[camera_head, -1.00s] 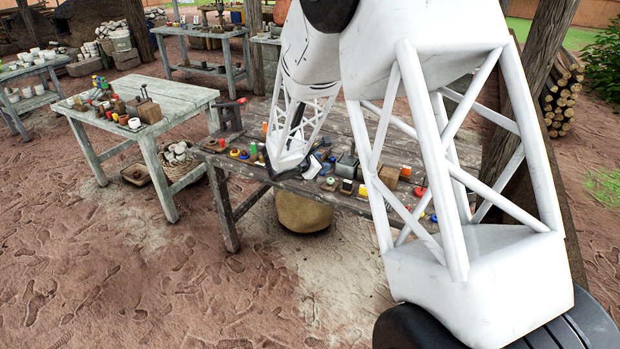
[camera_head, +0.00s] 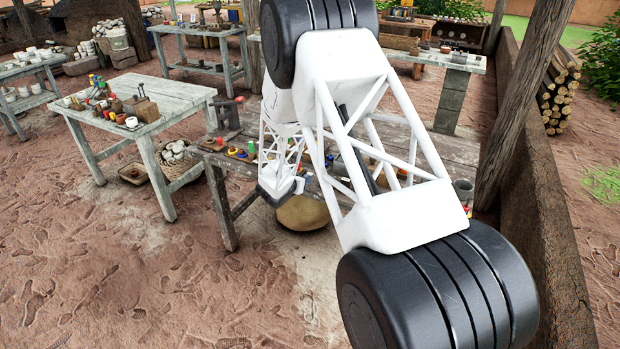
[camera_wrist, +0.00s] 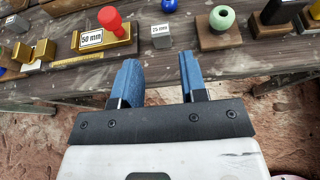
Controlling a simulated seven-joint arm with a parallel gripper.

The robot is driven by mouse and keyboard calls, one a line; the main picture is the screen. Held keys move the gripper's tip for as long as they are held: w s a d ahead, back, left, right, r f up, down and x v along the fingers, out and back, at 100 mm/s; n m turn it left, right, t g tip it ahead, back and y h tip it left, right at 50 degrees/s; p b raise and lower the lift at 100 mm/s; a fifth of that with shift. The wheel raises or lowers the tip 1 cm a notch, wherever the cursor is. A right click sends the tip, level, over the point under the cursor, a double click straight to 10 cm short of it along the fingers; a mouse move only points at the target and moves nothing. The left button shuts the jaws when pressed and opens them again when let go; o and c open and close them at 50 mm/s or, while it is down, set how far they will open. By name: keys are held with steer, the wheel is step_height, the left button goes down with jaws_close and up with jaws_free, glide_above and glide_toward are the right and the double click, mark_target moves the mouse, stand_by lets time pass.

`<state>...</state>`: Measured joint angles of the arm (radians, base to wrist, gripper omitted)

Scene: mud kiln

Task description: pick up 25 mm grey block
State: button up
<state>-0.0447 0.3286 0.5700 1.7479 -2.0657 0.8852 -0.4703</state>
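The grey block (camera_wrist: 161,38), with a small white label reading 25 mm, sits on the weathered wooden table (camera_wrist: 60,82) near its front edge in the wrist view. My gripper (camera_wrist: 158,75) has two blue fingers, spread apart with nothing between them. The fingers point toward the table edge, and the block lies beyond their tips, roughly in line with the gap. In the head view my arm covers much of the table, and I cannot make out the grey block or the fingertips there.
Left of the block is a brass block labelled 50 mm (camera_wrist: 103,40) with a red knob (camera_wrist: 110,19). Right of it a green ball (camera_wrist: 221,17) rests on a wooden base (camera_wrist: 219,38). A blue knob (camera_wrist: 169,5) lies behind. A low wall (camera_head: 545,220) runs right of the table.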

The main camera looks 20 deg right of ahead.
mark_target(310, 173)
steer(key=shift+x, duration=1.25)
steer(key=shift+d, duration=0.1)
steer(key=shift+x, duration=2.55)
jaws_close()
steer(key=shift+r, duration=0.15)
